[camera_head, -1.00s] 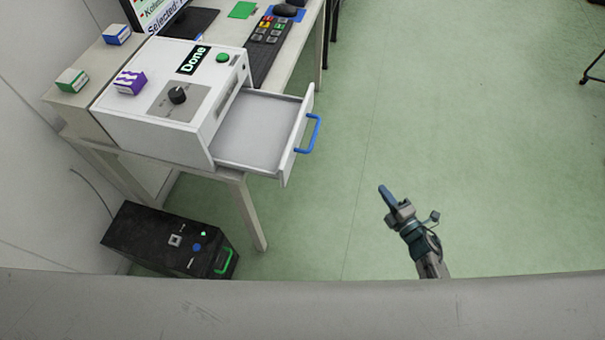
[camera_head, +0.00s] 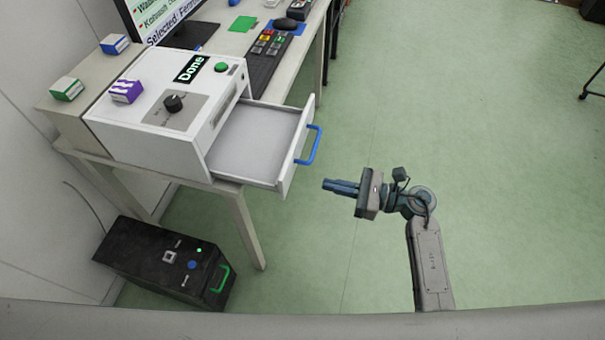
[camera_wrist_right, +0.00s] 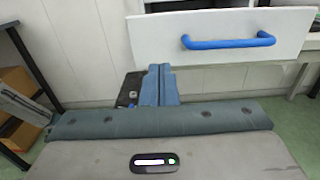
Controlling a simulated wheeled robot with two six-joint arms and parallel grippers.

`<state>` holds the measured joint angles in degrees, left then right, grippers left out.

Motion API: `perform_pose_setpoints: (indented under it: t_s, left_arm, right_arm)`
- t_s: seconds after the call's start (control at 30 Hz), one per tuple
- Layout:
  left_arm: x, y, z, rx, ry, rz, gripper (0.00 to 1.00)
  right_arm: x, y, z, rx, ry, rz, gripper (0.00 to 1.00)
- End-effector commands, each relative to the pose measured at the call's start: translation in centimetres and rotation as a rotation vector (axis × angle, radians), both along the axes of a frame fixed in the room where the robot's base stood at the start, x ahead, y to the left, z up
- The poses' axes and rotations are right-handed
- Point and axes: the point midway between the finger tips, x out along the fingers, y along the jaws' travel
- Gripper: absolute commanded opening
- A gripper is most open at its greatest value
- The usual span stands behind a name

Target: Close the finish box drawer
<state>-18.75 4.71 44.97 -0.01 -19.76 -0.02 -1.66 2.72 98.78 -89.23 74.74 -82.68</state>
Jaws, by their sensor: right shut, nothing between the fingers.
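The finish box (camera_head: 140,128) is a white box on the table with a "Done" label, a black knob and a green button. Its drawer (camera_head: 250,140) is pulled out to the right and looks empty. The drawer front has a blue handle (camera_head: 310,147), also seen in the right wrist view (camera_wrist_right: 228,42). My right gripper (camera_head: 326,185) is shut and empty, just right of and nearer than the drawer front, pointing left. In the right wrist view its fingers (camera_wrist_right: 160,85) show below the white drawer front (camera_wrist_right: 220,22), left of the handle. My left gripper is not in view.
A green-and-white box (camera_head: 67,89) and a blue-and-white box (camera_head: 114,44) stand left. A keyboard (camera_head: 268,62) lies behind. A black case (camera_head: 165,262) is on the floor.

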Motion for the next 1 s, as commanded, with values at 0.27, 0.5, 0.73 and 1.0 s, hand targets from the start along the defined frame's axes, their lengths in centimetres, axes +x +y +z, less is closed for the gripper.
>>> perform_pose_setpoints:
  t_s: [0.27,0.5,0.73,1.0]
  left_arm:
    - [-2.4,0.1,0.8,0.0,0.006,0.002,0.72]
    - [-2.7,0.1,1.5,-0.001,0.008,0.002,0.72]
    - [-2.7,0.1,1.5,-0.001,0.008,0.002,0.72]
    - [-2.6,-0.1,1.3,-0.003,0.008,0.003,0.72]
  right_arm:
    - [1.3,4.9,0.5,0.005,0.002,0.0,0.0]
    - [1.9,7.3,0.1,0.001,0.002,0.0,0.0]
    - [2.0,7.6,0.0,0.0,0.001,0.0,0.0]
    - [2.1,7.5,-0.1,0.0,0.001,-0.001,0.0]
